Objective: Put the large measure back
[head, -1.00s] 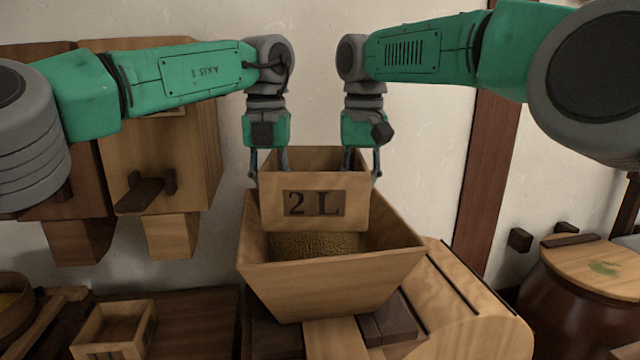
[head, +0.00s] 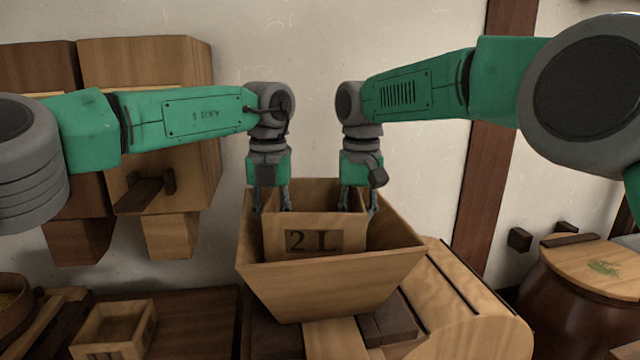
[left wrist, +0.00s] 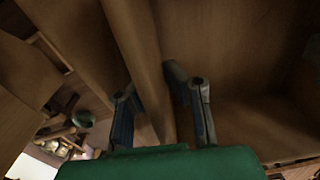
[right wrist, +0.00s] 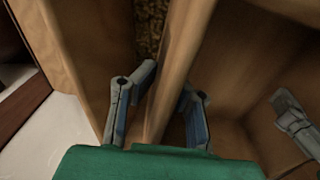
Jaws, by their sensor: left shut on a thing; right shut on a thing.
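The large measure (head: 315,241) is a square wooden box marked "2 L". It sits low inside the flared wooden hopper (head: 330,290), and the hopper's front wall hides its lower part. My left gripper (head: 270,208) is shut on the measure's left wall, which also shows between the fingers in the left wrist view (left wrist: 150,75). My right gripper (head: 358,208) is shut on the measure's right wall, seen in the right wrist view (right wrist: 175,70). Some grain (right wrist: 148,25) shows beside that wall. The measure looks empty inside as far as the wrist views show.
A small wooden box (head: 115,330) stands on the dark bench at the lower left. Wooden wall bins (head: 150,120) hang at the left. A lidded brown vessel (head: 585,300) stands at the right. A rounded wooden casing (head: 460,310) lies under and beside the hopper.

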